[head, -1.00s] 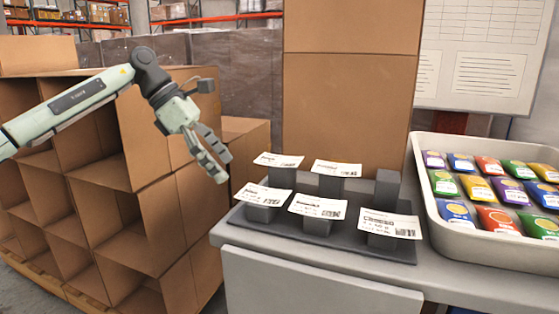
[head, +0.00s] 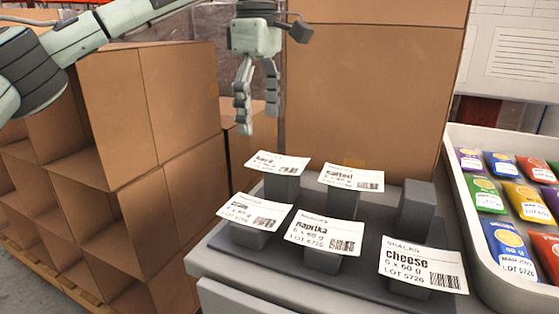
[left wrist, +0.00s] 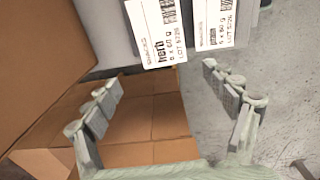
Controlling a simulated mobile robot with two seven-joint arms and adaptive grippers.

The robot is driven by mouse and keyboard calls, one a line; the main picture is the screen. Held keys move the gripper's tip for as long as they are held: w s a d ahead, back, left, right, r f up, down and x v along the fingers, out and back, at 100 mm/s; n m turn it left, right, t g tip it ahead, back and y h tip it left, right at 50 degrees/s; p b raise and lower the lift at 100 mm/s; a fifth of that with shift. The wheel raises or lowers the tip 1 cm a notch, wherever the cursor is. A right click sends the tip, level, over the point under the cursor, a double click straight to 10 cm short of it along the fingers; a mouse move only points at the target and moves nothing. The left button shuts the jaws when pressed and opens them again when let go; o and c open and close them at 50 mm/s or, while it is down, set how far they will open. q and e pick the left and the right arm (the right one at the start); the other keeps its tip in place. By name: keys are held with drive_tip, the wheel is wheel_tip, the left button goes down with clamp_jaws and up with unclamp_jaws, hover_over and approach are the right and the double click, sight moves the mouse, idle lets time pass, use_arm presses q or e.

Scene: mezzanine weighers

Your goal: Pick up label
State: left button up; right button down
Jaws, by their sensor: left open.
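Several white printed labels rest on short dark posts of a dark rack (head: 350,272). The herb label (head: 277,164) is back left and the salted label (head: 352,178) is beside it. The plain label (head: 254,211), paprika label (head: 325,233) and cheese label (head: 423,264) form the front row. My left gripper (head: 257,108) is open and empty, pointing down above and slightly behind the herb label. In the left wrist view the herb label (left wrist: 158,35) lies beyond the open fingers (left wrist: 160,80), with the plain label (left wrist: 214,25) to its right. My right gripper is not in view.
A bare post (head: 416,205) stands at the rack's back right. A pale tray (head: 470,210) of colourful packets is on the right. Tall cardboard boxes (head: 375,100) stand behind the counter, and open cartons (head: 110,200) are stacked at left.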

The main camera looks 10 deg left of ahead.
sight(260, 160)
use_arm(q)
drive_tip(key=f, duration=0.4)
drive_tip(key=shift+s+f, duration=0.4)
drive_tip(key=shift+f, duration=0.35)
drive_tip(key=shift+f, duration=0.25)
drive_tip(key=c, duration=0.8)
